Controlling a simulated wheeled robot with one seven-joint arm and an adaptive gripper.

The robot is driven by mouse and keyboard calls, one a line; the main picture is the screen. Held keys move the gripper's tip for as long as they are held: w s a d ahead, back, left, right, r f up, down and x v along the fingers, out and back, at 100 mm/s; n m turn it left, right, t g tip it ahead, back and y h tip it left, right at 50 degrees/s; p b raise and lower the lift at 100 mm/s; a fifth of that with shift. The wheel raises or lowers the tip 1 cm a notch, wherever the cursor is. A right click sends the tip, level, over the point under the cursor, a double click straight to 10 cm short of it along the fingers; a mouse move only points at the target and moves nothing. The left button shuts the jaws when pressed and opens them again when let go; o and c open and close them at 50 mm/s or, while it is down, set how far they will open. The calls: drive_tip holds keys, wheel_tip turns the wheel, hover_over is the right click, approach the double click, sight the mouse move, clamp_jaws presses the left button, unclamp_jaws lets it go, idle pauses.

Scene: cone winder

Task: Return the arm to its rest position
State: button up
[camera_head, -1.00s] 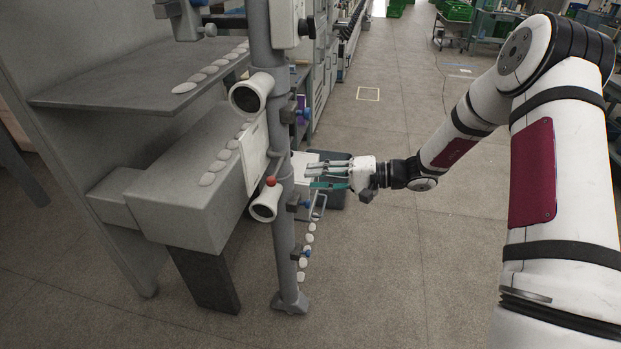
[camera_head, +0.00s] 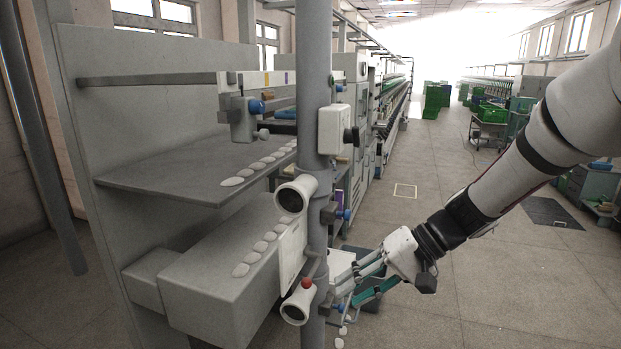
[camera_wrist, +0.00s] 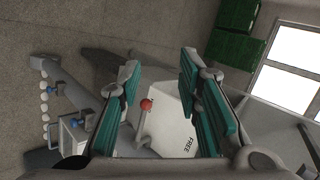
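My arm (camera_head: 500,190) reaches in from the right in the head view, sloping down to the left. My gripper (camera_head: 350,292) is beside the grey post (camera_head: 316,100) of the winder, pointing left toward its lower part. In the wrist view, my gripper (camera_wrist: 157,78) has its teal-padded fingers spread wide, with nothing between the pads. A red ball knob (camera_wrist: 146,104) on a lever shows beyond and between the fingers, apart from them. The red knob (camera_head: 307,283) also shows in the head view, left of the fingers.
The winder's grey shelf (camera_head: 170,180) and lower block (camera_head: 215,285) fill the left. Two white tubes (camera_head: 293,195) and a grey box (camera_head: 340,130) stick out from the post. The aisle floor (camera_head: 430,170) is clear. Green crates (camera_head: 435,100) stand far back.

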drive_tip(key=s+d+r+t+h, duration=0.2)
drive_tip(key=s+d+r+h, duration=0.3)
drive_tip(key=s, duration=0.4)
drive_tip(key=s+d+r+t+h, duration=0.3)
drive_tip(key=s+d+r+h, duration=0.1)
drive_tip(key=s, duration=0.6)
drive_tip(key=shift+s+d+r+h, duration=0.2)
drive_tip(key=shift+d+r+h, duration=0.2)
drive_tip(key=shift+d+r, duration=0.45)
